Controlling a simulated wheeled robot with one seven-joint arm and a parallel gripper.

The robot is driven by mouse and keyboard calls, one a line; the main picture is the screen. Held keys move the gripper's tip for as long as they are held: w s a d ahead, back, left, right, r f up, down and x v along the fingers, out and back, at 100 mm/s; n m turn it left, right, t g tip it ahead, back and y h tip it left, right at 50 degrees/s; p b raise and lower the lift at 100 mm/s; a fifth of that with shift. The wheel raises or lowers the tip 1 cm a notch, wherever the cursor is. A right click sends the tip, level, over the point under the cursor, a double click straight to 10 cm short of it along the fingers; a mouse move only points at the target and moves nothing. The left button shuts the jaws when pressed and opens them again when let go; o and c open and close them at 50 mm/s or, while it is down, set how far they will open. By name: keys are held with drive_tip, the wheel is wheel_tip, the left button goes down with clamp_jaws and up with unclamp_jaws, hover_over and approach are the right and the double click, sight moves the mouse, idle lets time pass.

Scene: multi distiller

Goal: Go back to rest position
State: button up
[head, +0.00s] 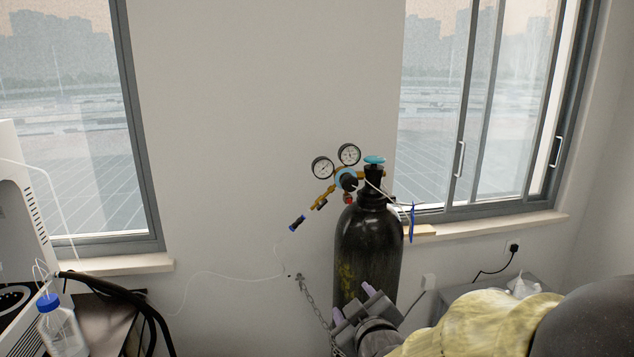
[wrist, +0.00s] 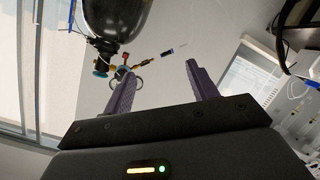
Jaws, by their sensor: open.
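My gripper (head: 352,300) is low in the head view, in front of the lower part of a black gas cylinder (head: 368,240). Its two purple-grey fingers are apart with nothing between them. The wrist view also shows my gripper (wrist: 160,77) open and empty. There the cylinder (wrist: 116,18) appears upside down at the top, beyond the fingertips. My arm, partly in a yellow cover, reaches in from the lower right of the head view. I cannot tell whether the gripper touches the cylinder.
The cylinder carries a blue valve knob (head: 374,160) and a regulator with two gauges (head: 322,167). A chain (head: 313,298) hangs beside it. A blue-capped bottle (head: 62,328) and a white machine (head: 22,215) stand at left. A grey surface (head: 535,290) is at right.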

drive_tip(key=s+d+f+m+g+h, duration=0.1)
drive_tip(key=s+d+f+m+g, duration=0.3)
drive_tip(key=s+f+g, duration=0.2)
drive_tip(key=s+d+f+m+g+h+p, duration=0.1)
drive_tip(key=s+d+f+m+g, duration=0.3)
drive_tip(key=s+f+m+g, duration=0.1)
drive_tip(key=s+f+g, duration=0.1)
drive_tip(key=s+f, duration=0.1)
drive_tip(key=s, duration=0.1)
drive_tip(key=shift+s+h, duration=0.3)
drive_tip(key=shift+s, duration=0.1)
drive_tip(key=shift+d, duration=0.1)
